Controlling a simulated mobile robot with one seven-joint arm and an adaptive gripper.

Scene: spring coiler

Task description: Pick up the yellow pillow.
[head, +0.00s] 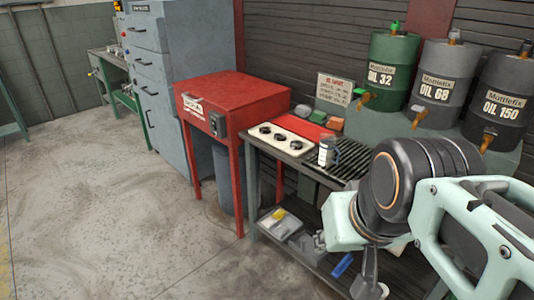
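I cannot make out a yellow pillow for certain. A small yellow item (279,214) lies among clear and grey things on the lower shelf of the dark workbench, too small to identify. My mint-green and black arm (425,185) fills the lower right, in front of the bench's right part. I cannot make out my fingertips or whether they are open or shut. The arm hides part of the bench top and lower shelf.
A red stand (232,98) stands left of the bench, beside a blue-grey cabinet (165,75). The bench carries a white panel with black knobs (281,139) and a mug (328,151). Oil drums (385,70) stand behind. The concrete floor (110,200) at left is clear.

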